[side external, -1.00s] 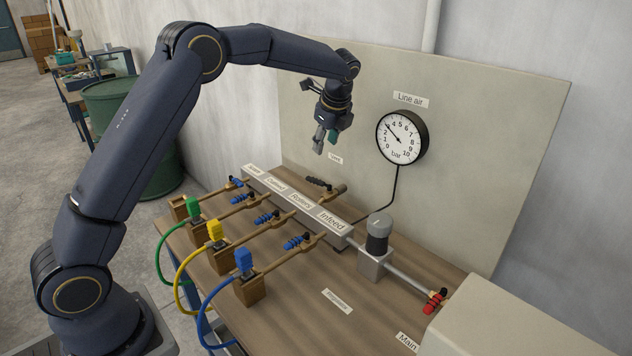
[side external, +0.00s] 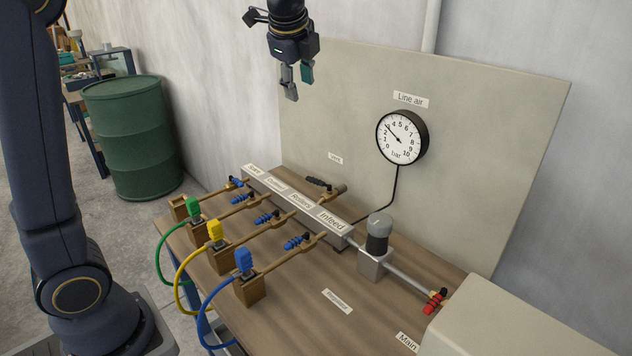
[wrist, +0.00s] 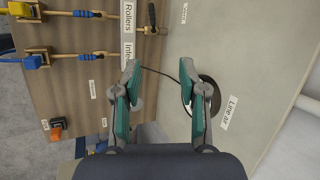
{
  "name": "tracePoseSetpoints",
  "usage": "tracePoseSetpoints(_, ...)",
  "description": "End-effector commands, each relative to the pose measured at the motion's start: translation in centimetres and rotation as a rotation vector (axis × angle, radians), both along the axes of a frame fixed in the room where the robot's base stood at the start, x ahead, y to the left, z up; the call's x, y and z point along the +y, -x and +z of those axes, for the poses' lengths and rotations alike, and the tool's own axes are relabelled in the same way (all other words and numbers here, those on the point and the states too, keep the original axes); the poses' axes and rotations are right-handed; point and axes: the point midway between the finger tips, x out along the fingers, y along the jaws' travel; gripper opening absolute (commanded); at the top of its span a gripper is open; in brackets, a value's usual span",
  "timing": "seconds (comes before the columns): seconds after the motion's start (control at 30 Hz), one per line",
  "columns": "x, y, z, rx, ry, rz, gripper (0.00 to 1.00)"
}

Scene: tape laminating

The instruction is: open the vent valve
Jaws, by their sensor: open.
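The valve with a black handle (side external: 319,183) sits on a brass fitting at the back of the manifold, below a small label (side external: 335,158) on the panel that is too small to read surely. I take it for the vent valve. Its handle lies roughly in line with the manifold, across its brass stub. In the wrist view the black handle (wrist: 151,14) is at the top edge. My gripper (side external: 298,84) is open and empty, pointing down, high above the valve. In the wrist view its two fingers (wrist: 160,75) are spread apart.
The manifold (side external: 300,204) carries several blue-handled valves with green, yellow and blue hoses in front. A grey-capped regulator (side external: 378,235) and a red-handled valve (side external: 434,301) stand to the right. The gauge (side external: 402,138) on the back panel has its needle at upper left, near 3.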

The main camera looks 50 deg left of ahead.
Motion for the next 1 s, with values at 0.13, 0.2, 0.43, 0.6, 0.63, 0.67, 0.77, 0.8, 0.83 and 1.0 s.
tracePoseSetpoints(0.13, -0.3, 1.4, 0.6, -0.024, 0.025, 0.023, 0.42)
tracePoseSetpoints(0.2, -0.4, 1.8, 0.7, -0.029, 0.031, 0.029, 0.42)
tracePoseSetpoints(0.43, -0.4, 2.0, 0.8, -0.034, 0.036, 0.034, 0.42)
tracePoseSetpoints(0.6, -0.4, 2.0, 0.8, -0.036, 0.039, 0.041, 0.34)
tracePoseSetpoints(0.63, -0.4, 2.0, 0.8, -0.04, 0.045, 0.052, 0.31)
tracePoseSetpoints(0.67, -0.4, 1.9, 0.8, -0.049, 0.054, 0.071, 0.28)
tracePoseSetpoints(0.77, -0.9, 1.4, 1.4, -0.115, 0.133, 0.184, 0.17)
tracePoseSetpoints(0.8, -1.2, 0.8, 1.9, -0.157, 0.189, 0.251, 0.13)
tracePoseSetpoints(0.83, -1.5, 0.1, 1.9, -0.184, 0.238, 0.309, 0.1)
tracePoseSetpoints(1.0, -0.3, -6.7, -1.5, -0.292, 0.566, 0.793, 0.0)
